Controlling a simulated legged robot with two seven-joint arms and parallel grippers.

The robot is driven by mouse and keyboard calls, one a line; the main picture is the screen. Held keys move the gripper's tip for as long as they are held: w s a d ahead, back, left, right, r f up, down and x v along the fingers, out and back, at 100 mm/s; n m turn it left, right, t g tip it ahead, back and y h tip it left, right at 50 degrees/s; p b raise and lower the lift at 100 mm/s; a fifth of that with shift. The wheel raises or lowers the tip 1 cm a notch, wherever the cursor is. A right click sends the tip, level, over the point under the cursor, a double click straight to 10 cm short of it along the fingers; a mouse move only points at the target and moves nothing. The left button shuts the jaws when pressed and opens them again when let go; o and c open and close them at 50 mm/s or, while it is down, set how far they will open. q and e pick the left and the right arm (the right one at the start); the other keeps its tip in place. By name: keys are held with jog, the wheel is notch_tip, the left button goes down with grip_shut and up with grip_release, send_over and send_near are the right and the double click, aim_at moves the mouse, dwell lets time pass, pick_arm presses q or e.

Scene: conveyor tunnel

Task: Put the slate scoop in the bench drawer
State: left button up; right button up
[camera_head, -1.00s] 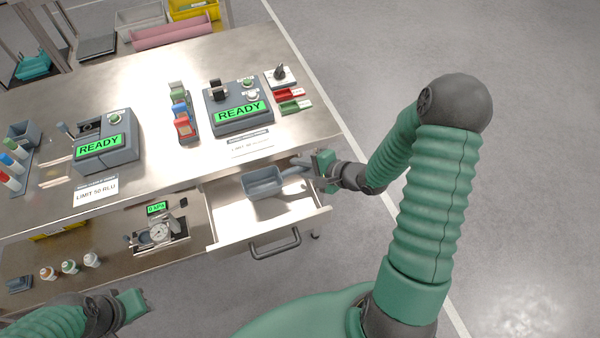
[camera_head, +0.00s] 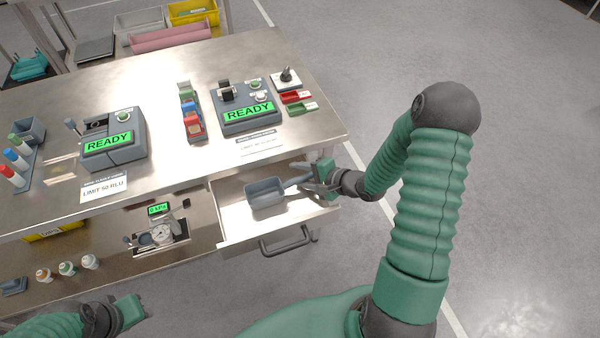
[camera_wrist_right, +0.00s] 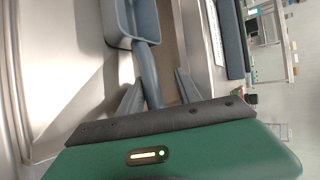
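The slate scoop (camera_head: 266,193) lies inside the pulled-out bench drawer (camera_head: 232,229), its bowl facing up and its handle pointing right. My right gripper (camera_head: 312,181) is at the drawer's right side, around the scoop's handle. In the right wrist view the handle (camera_wrist_right: 150,75) runs between the spread fingers of my right gripper (camera_wrist_right: 158,92), with a clear gap to the right finger. Part of the scoop's bowl is cut off there. My left gripper (camera_head: 138,308) is low at the left, away from the drawer; its finger gap is not clear.
The bench top (camera_head: 180,157) above the drawer carries a left READY device (camera_head: 112,143), a right READY device (camera_head: 247,110) and a small rack (camera_head: 191,115). A gauge (camera_head: 161,234) and several small bottles (camera_head: 67,268) stand on the lower shelf. Floor at right is clear.

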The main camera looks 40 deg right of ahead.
jog(key=shift+d, duration=0.65)
jog(key=shift+a, duration=0.15)
jog(key=shift+r, duration=0.35)
jog(key=p+v, duration=0.3)
jog(key=v, duration=0.9)
pick_arm(q)
jog(key=shift+d+r, duration=0.4)
jog(key=shift+r, duration=0.5)
jog(key=shift+d+r, duration=0.35)
jog(key=shift+r, duration=0.5)
pick_arm(e)
jog(key=s+a+r+n+g+h, duration=0.1)
jog(key=s+a+n+g+h, duration=0.1)
jog(key=a+n+g, duration=0.2)
jog(key=s+a+r+n+g+h, duration=0.1)
jog(key=s+a+r+n+g, duration=0.1)
jog(key=a+n, duration=0.9)
jog(key=shift+s+a+n+g+h, duration=0.2)
jog(key=shift+s+n+g+h, duration=0.3)
jog(key=shift+n+g, duration=0.6)
